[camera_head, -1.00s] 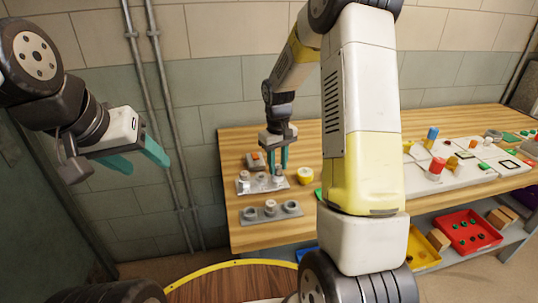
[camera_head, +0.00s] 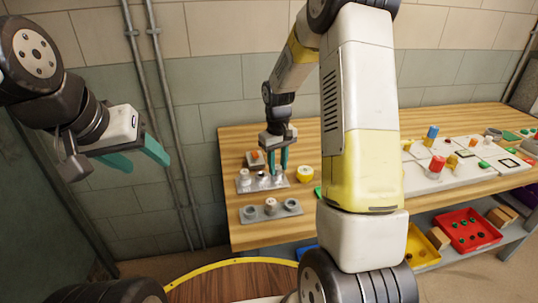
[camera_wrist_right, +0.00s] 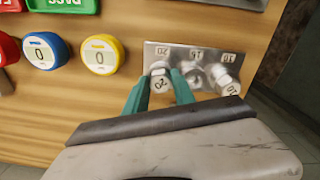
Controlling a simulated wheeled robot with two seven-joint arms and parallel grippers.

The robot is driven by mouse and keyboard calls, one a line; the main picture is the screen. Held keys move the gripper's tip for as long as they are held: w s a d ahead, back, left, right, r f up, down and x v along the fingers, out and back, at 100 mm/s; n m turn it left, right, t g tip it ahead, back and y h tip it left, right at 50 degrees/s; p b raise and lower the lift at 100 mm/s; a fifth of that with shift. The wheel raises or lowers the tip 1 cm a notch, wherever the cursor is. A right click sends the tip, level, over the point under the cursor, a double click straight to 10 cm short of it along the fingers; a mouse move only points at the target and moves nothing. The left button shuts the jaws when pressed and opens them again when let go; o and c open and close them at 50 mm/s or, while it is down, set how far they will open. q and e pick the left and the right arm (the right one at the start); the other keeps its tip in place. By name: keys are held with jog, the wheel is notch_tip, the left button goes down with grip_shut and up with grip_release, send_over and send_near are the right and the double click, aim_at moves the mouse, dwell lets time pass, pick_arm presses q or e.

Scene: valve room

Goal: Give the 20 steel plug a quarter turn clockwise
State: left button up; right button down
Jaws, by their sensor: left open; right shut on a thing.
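The 20 steel plug (camera_wrist_right: 159,84) sits at the left end of the steel plate (camera_wrist_right: 213,52) in the right wrist view, with its number slanted. My right gripper (camera_wrist_right: 162,77) is shut on it, one teal finger on each side. Two more steel plugs stand in the same plate, one in the middle (camera_wrist_right: 194,77) and one at the right (camera_wrist_right: 227,84). In the head view my right gripper (camera_head: 281,172) points down at the right end of the plate (camera_head: 259,188), and its fingers partly hide the plug. My left gripper (camera_head: 143,165) is open and empty, left of the bench.
A grey block (camera_head: 271,211) with round fittings lies in front of the plate. A yellow round gauge (camera_head: 305,174) stands right of it; a blue one (camera_wrist_right: 42,52) shows in the wrist view. The wooden bench (camera_head: 256,235) is clear at its front left.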

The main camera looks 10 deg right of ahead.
dwell(0.3)
jog(key=m, duration=0.3)
jog(key=shift+f, duration=0.1)
dwell(0.6)
jog(key=shift+m, duration=1.5)
jog(key=shift+s+f, duration=0.1)
jog(key=m, duration=0.2)
jog(key=shift+a+m, duration=0.1)
jog(key=shift+m, duration=0.2)
jog(key=shift+m, duration=0.4)
